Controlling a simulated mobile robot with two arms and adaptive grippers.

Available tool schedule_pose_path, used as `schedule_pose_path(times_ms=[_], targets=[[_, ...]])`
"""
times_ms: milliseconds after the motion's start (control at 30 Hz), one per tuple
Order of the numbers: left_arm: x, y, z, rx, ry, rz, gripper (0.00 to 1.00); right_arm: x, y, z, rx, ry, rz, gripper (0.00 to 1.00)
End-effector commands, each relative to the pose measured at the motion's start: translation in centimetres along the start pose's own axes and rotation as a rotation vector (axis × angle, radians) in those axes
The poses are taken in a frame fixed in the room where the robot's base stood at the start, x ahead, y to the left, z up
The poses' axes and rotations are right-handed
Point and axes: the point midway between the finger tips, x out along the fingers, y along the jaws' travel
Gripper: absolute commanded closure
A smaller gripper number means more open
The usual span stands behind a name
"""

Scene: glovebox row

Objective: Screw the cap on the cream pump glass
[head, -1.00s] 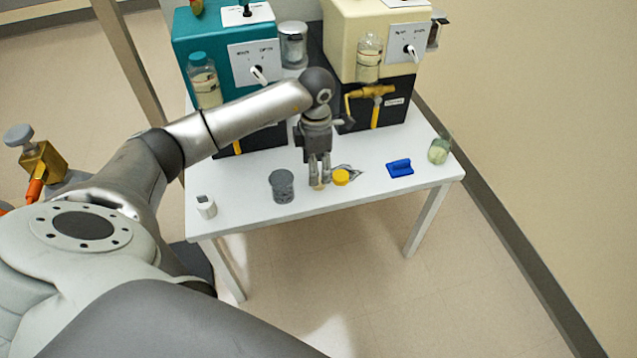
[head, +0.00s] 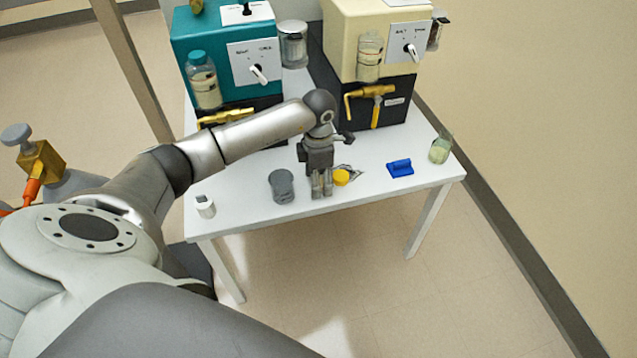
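The cream pump (head: 352,40) stands at the back right of the white table. Its glass (head: 369,60), a clear jar with pale contents, is on its front; the top looks like bare clear glass. My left gripper (head: 322,194) points down at the tabletop between a grey cup and a yellow round piece (head: 341,177). Its fingers are close together. The small tan cap-like piece seen below the fingertips earlier is hidden now, so I cannot tell whether it is held. My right gripper is not in view.
A teal pump (head: 212,38) with a teal-capped bottle (head: 203,82) stands at the back left. The grey cup (head: 282,186), a blue block (head: 400,168), a greenish jar (head: 440,149) and a white holder (head: 205,206) stand on the table (head: 240,210).

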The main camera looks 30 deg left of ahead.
Motion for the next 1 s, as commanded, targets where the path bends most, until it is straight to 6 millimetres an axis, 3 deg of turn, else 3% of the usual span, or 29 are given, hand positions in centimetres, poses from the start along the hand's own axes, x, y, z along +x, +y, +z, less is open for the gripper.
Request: schedule_pose_path(times_ms=[33,267,733,867,933,1000], targets=[[0.0,0.0,0.0,0.000,0.000,0.000,0.52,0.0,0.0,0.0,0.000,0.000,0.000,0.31],[0.0,0.0,0.0,0.000,0.000,0.000,0.78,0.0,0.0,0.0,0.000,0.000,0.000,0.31],[-0.7,0.0,0.0,0.000,-0.001,0.001,0.79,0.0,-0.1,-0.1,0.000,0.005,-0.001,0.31],[-2.1,0.1,0.0,0.000,-0.001,0.002,0.79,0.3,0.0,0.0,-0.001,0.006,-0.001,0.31],[-3.3,0.1,0.0,0.001,-0.002,0.003,0.79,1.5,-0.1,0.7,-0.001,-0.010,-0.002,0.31],[-4.5,-1.0,0.3,0.006,-0.003,0.001,0.79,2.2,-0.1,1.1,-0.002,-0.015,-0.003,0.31]])
